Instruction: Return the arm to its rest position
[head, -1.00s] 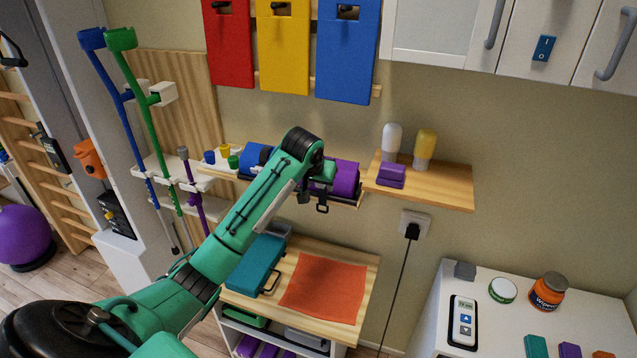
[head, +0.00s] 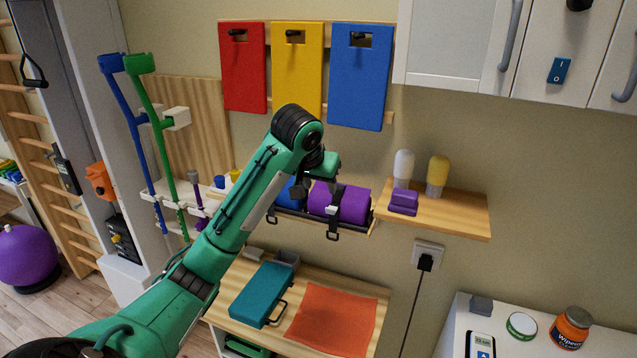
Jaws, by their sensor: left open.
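My left arm (head: 235,215) comes in from the lower left, green with black joints. It rises to a bent black joint in the middle of the head view. My left gripper (head: 321,193) hangs beyond that joint, small and pointing downward. It is open and I see nothing held in it. It shows in front of the shelf with the purple roll (head: 352,205), and whether it touches anything there is unclear. A blue roll (head: 287,191) is partly hidden behind my arm. My right gripper is not in view.
A wooden wall shelf (head: 465,218) holds two bottles and purple blocks. Below, a wooden-topped cabinet (head: 372,330) bears a teal case (head: 262,293) and an orange cloth (head: 333,318). Crutches (head: 160,130) stand left of my arm. Red, yellow and blue boards (head: 360,85) hang above.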

